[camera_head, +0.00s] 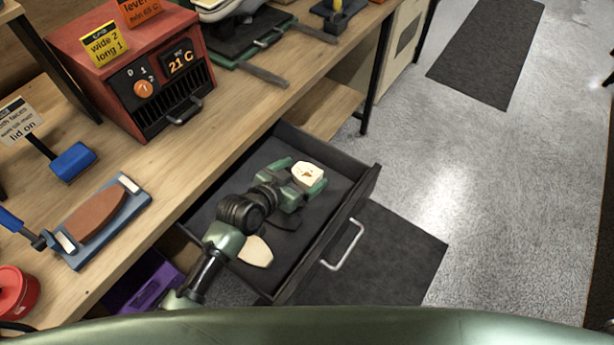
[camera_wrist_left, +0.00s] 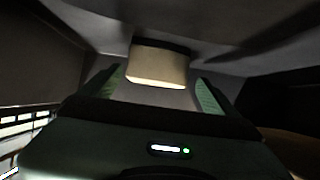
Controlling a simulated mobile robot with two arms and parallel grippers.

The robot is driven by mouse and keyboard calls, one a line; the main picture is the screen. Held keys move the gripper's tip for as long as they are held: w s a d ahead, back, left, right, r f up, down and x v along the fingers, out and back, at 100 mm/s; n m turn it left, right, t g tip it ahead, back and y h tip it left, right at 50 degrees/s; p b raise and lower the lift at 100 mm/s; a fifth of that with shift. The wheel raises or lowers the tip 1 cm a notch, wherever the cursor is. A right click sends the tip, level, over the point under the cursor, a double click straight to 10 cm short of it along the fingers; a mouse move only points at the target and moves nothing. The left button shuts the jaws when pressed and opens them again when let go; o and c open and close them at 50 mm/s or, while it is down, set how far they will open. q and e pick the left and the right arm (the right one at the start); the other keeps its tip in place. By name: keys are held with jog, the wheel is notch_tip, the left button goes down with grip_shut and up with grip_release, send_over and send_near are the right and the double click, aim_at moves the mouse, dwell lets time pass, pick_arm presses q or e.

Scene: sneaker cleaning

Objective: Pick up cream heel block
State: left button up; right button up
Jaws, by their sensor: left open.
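The cream heel block (camera_head: 307,173) lies in the open dark drawer, near its far right part. It also shows in the left wrist view (camera_wrist_left: 158,66), just ahead of and between the fingers. My left gripper (camera_head: 300,180) reaches down into the drawer from the left. Its green fingers stand open on either side of the block. I cannot tell whether they touch it. My right gripper is not in view.
A cream flat piece (camera_head: 256,251) and a dark piece (camera_head: 287,221) lie in the drawer (camera_head: 345,206) near my arm. The bench (camera_head: 225,105) above holds a red heater box (camera_head: 140,70) and a brown block on a blue holder (camera_head: 97,217). Open floor lies at right.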

aim_at(311, 168)
pick_arm(q)
jog(key=x, duration=0.4)
jog(key=shift+w+d, duration=0.25)
jog(key=shift+d, duration=0.05)
jog(key=c, duration=1.5)
jog(key=shift+r, duration=0.1)
